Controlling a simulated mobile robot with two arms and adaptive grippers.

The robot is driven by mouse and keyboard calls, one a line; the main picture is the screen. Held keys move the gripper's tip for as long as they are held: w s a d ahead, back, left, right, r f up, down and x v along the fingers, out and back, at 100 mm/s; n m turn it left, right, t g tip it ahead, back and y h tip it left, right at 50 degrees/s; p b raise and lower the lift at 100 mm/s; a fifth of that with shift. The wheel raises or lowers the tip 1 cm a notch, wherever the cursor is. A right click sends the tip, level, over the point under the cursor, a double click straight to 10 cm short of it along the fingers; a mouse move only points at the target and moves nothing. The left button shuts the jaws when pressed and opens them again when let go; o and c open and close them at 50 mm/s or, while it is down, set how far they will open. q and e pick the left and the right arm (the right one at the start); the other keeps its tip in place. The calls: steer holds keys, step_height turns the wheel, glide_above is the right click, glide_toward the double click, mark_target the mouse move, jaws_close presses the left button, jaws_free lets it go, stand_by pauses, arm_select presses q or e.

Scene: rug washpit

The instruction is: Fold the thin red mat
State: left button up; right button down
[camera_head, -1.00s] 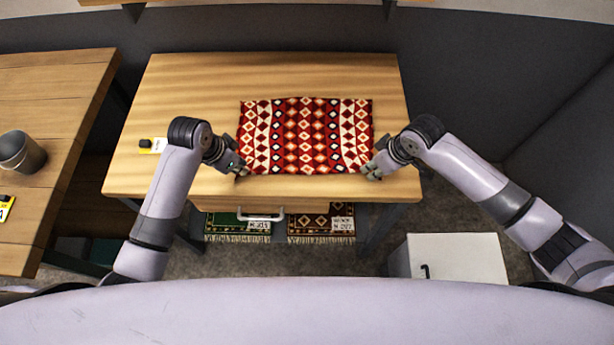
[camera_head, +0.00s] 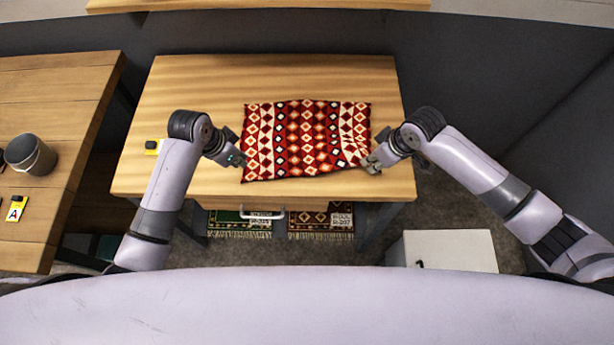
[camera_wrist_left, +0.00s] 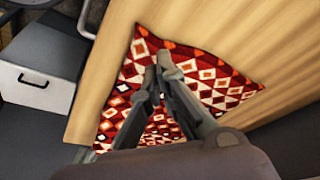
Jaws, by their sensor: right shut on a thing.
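The thin red mat (camera_head: 305,135), patterned with red, black and white diamonds, lies spread on the wooden table. My right gripper (camera_head: 373,164) is shut on its front right corner; the mat is wrinkled and pulled toward it there. My left gripper (camera_head: 240,160) is at the mat's left edge, near the front left corner, which shows free below it. In the left wrist view, the left fingers (camera_wrist_left: 158,72) meet at their tips in front of the mat (camera_wrist_left: 200,80), with no cloth visible between them.
Two folded rugs (camera_head: 320,222) sit below the table. A white cabinet (camera_head: 450,250) stands at front right.

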mark_target(249, 176)
arm_select(q)
steer(key=o, duration=1.1)
steer(key=shift+c, duration=0.2)
steer(key=shift+c, duration=1.3)
steer(key=shift+w+d+r, duration=0.1)
steer(key=shift+d+r, duration=0.05)
steer(key=shift+r, duration=0.1)
steer(key=shift+d+r+g+y, duration=0.5)
steer(key=shift+r+g+y, duration=0.7)
steer(key=shift+r, duration=1.05)
steer(key=shift+m, duration=0.5)
steer(key=f, duration=0.9)
steer(key=shift+s+f, duration=0.15)
steer(key=shift+s, duration=0.25)
steer(key=shift+c, duration=0.3)
